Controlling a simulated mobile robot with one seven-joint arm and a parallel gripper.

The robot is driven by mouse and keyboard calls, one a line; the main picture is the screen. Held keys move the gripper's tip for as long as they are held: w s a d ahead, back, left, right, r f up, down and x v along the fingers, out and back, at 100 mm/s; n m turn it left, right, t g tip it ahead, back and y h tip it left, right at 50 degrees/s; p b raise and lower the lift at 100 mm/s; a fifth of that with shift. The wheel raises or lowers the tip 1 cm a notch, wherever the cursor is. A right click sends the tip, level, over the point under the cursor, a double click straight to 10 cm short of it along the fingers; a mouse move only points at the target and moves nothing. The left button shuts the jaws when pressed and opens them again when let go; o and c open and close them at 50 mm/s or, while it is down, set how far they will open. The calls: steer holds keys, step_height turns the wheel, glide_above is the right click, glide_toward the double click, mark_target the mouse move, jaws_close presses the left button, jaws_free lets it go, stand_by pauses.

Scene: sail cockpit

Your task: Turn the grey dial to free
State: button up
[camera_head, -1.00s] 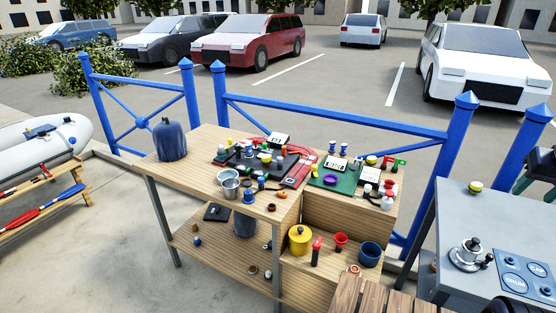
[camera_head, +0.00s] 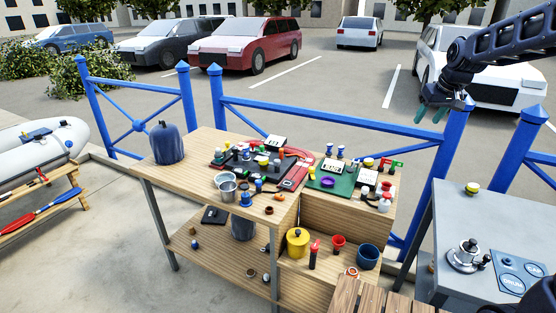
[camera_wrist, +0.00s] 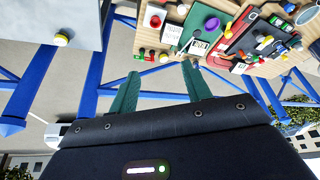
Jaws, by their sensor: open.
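A grey metal round fitting (camera_head: 466,255) with a raised centre and a small dark handle stands on the grey table at the right in the head view. Blue plates (camera_head: 518,275) with white lettering lie beside it; one reads "DRUM". I cannot tell for sure whether this fitting is the grey dial, or read its setting. My gripper (camera_head: 437,113) is high at the upper right, well above and behind the table. In the wrist view its green fingers (camera_wrist: 160,72) are apart with nothing between them. The fitting is not visible in the wrist view.
The grey table (camera_head: 445,215) has a yellow-topped knob (camera_head: 472,188) near its far corner. The wooden workbench (camera_head: 190,165) to the left is cluttered with small pots, caps and boards. A blue railing (camera_head: 330,117) runs behind. Wooden slats (camera_head: 365,300) stand in front.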

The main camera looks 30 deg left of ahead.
steer(key=w+a+f+n, duration=0.1)
steer(key=w+a+f, duration=0.15)
steer(key=a, duration=0.45)
steer(key=w+a+f+n, duration=0.1)
steer(key=w+a, duration=0.2)
steer(key=a, duration=0.4)
steer(key=n+g+y, duration=0.2)
steer(key=n, duration=0.3)
glide_toward(277, 160)
steer(key=x, duration=0.8)
steer(key=shift+f, duration=0.25)
steer(key=c, duration=1)
